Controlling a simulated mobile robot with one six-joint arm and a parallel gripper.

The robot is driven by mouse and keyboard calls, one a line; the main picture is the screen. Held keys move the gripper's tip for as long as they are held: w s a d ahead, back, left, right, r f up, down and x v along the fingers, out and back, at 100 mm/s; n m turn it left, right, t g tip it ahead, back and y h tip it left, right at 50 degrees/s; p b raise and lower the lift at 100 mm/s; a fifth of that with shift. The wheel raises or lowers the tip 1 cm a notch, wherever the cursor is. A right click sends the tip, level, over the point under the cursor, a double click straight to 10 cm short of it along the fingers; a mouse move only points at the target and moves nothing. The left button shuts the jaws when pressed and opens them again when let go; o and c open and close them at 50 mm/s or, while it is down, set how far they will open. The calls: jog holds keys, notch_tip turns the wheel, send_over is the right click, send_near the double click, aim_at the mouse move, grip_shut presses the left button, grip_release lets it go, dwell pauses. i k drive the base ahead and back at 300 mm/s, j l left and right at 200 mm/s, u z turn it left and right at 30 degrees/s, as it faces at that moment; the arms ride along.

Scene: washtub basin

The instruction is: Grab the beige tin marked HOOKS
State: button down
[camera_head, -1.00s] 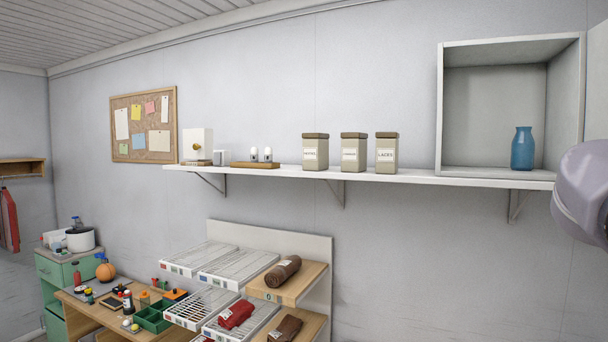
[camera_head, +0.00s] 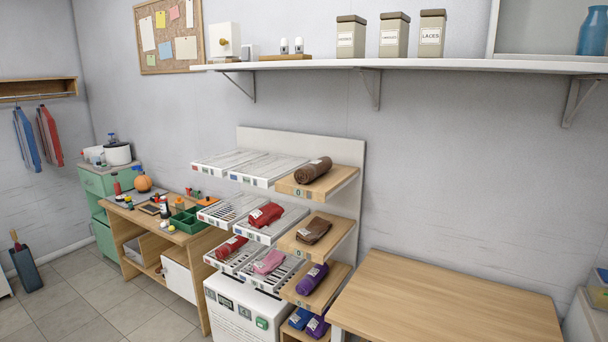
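Three beige tins with brown lids stand in a row on the white wall shelf (camera_head: 300,66): a left tin (camera_head: 351,38), a middle tin (camera_head: 394,36) and a right tin (camera_head: 432,34). Each has a white label. The right label reads LACES. The labels on the left and middle tins are too small to read surely, so I cannot tell which is marked HOOKS. My gripper is not in view.
A blue bottle (camera_head: 592,31) stands in an open cabinet at the shelf's right. Below are a tiered rack (camera_head: 245,136) with rolled cloths and a bare wooden table (camera_head: 445,300). A cluttered bench (camera_head: 190,238) stands left. Tiled floor (camera_head: 95,305) shows at lower left.

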aim_at(351, 40)
jog(key=k+l+z, duration=0.15)
jog(key=l, duration=2.85)
jog(key=i+j+u, duration=0.25)
jog(key=i+j, duration=0.25)
jog(key=j, duration=0.2)
jog(key=i+j+u, duration=0.3)
jog(key=i+j, duration=0.25)
